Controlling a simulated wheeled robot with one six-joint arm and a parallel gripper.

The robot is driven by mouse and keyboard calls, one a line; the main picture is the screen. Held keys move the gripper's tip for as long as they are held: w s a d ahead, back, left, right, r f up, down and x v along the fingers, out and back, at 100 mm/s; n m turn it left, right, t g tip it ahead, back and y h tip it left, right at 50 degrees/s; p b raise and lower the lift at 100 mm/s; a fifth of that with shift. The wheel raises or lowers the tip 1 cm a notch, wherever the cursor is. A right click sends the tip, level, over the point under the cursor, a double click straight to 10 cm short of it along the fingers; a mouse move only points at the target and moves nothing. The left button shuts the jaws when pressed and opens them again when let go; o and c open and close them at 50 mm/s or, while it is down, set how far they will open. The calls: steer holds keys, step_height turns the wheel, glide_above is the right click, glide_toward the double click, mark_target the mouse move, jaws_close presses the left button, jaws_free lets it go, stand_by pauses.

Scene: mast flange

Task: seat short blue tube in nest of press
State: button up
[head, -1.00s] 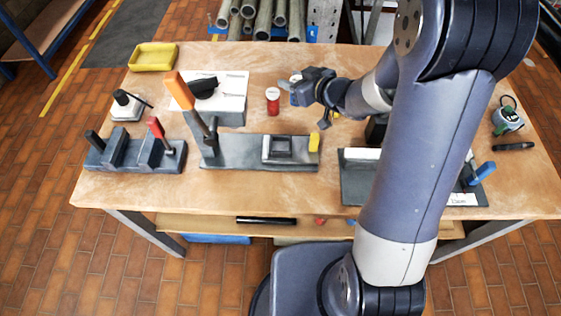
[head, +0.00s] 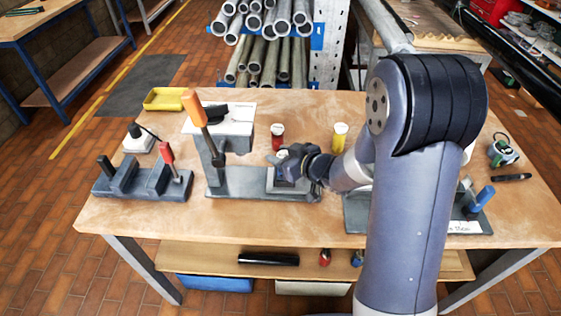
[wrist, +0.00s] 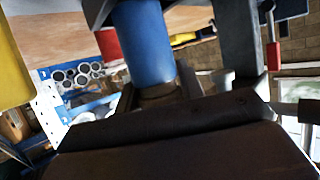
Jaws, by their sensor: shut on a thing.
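The short blue tube (wrist: 145,40) is upright in the grip of my gripper and fills the middle of the wrist view. In the head view my gripper (head: 283,163) is over the nest block (head: 271,183) of the press (head: 232,182), and its fingers hide most of the tube and the nest opening. I cannot tell whether the tube's lower end is inside the nest or just above it. The press has a grey base, an upright column at the left and an orange lever handle (head: 193,107), which is raised.
A red tube (head: 278,138) and a yellow tube (head: 340,137) stand behind the press. A grey rack with a red-handled tool (head: 167,153) is at the left. A yellow tray (head: 165,99) lies far left. A blue-handled fixture (head: 485,196) is at the right. The front strip of table is clear.

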steer(key=shift+f, duration=0.9)
steer(key=shift+f, duration=0.15)
steer(key=o, duration=1)
steer(key=shift+r, duration=0.3)
steer(key=v, duration=1.1)
steer(key=shift+s+d, duration=0.25)
steer(key=shift+s, duration=0.15)
